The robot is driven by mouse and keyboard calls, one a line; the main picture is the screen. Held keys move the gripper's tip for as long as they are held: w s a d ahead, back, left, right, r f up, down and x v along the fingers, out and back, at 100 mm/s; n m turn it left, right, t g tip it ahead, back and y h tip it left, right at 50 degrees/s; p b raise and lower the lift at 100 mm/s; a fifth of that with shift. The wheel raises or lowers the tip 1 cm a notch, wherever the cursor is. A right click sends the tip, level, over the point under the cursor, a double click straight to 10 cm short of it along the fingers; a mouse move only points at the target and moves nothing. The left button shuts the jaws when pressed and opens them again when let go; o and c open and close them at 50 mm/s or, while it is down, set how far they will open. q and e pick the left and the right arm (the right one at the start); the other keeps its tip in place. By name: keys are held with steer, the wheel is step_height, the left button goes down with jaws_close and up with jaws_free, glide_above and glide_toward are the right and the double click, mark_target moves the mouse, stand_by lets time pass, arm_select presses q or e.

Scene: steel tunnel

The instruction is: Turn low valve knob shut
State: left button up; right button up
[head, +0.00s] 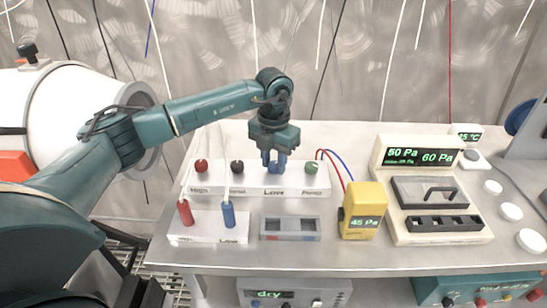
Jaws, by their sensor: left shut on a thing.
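A white valve block (255,192) on the bench carries a row of knobs: a red one (201,166) at the left, a black one (237,167) and a green one (311,167) at the right. Between the black and green knobs, above a label that reads like "Low", my left gripper (274,164) points straight down. Its fingers are shut on the low valve knob, which they mostly hide. How far the knob is turned cannot be made out. My right gripper is out of view.
In front stand a white block (207,237) with red and blue plugs, a grey tray (290,237) and a yellow meter (362,210) reading 45 Pa. Red and blue wires run close right of the gripper. A gauge unit (390,154) shows 50 and 60 Pa.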

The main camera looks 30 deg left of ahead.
mark_target(274, 165)
arm_select(q)
steer(key=n+p, duration=0.1)
steer(key=n, duration=0.3)
steer(key=shift+r+n, duration=0.15)
steer(key=shift+n, duration=0.15)
steer(key=shift+w+n+p, duration=0.1)
steer(key=shift+n+p, duration=0.5)
steer(key=shift+n, duration=1.4)
steer(key=o, duration=1)
steer(key=shift+c, duration=0.2)
step_height(274, 165, up, 13)
